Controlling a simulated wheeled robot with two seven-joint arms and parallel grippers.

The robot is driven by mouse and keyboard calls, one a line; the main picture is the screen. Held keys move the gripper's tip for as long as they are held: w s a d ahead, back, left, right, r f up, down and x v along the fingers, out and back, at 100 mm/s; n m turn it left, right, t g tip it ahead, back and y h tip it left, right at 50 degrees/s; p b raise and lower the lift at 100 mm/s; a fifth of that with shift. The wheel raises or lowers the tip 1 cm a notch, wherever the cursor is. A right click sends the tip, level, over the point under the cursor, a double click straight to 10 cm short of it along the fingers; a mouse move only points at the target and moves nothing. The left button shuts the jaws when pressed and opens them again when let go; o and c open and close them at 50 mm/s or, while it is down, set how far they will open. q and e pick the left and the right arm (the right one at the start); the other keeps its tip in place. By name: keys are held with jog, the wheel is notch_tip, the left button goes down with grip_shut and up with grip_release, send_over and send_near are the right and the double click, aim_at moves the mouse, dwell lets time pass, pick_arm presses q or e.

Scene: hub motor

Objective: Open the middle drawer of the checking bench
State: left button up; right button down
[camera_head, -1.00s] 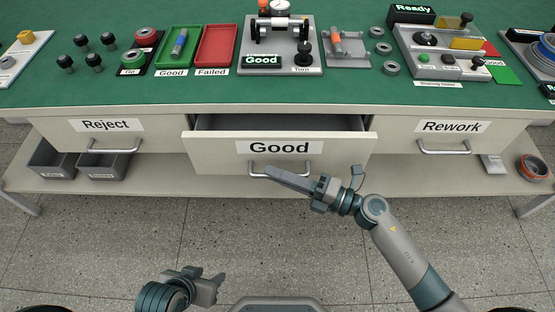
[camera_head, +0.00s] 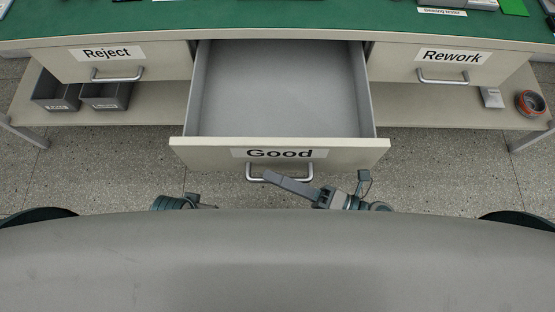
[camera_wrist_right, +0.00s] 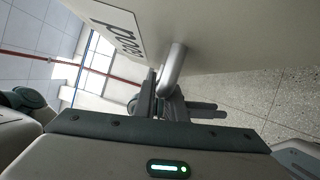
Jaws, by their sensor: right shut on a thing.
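The middle drawer (camera_head: 185,152), labelled "Good", is pulled far out from the bench (camera_head: 420,38), and its empty grey inside shows in the head view. My right gripper (camera_head: 273,178) is at the drawer's handle (camera_head: 251,174), shut on it. In the right wrist view the handle (camera_wrist_right: 174,68) runs between the fingers of the gripper (camera_wrist_right: 158,100), close to the drawer front (camera_wrist_right: 220,35). My left gripper (camera_head: 205,206) barely shows low at left, mostly hidden behind my own body; its fingers cannot be made out.
The "Reject" drawer (camera_head: 150,62) at left and the "Rework" drawer (camera_head: 405,62) at right are shut. Grey bins (camera_head: 105,95) and an orange-rimmed round item (camera_head: 531,103) sit on the lower shelf (camera_head: 430,112). Speckled floor lies free on both sides.

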jog(key=c, duration=1.8)
grip_release()
jog(key=shift+s+d+f, duration=0.1)
jog(key=shift+s+d, duration=0.05)
jog(key=shift+d, duration=0.3)
pick_arm(q)
jog(key=d+r+b, duration=0.1)
jog(key=w+d+r+t+b, duration=0.1)
jog(key=shift+d+r+h+b, duration=0.1)
jog(key=shift+d+h+b, duration=0.1)
jog(key=shift+h+b, duration=0.2)
pick_arm(e)
jog(key=v, duration=1.6)
jog(key=shift+d, duration=0.25)
pick_arm(q)
jog(key=shift+s, duration=0.2)
pick_arm(e)
jog(key=shift+s, duration=0.1)
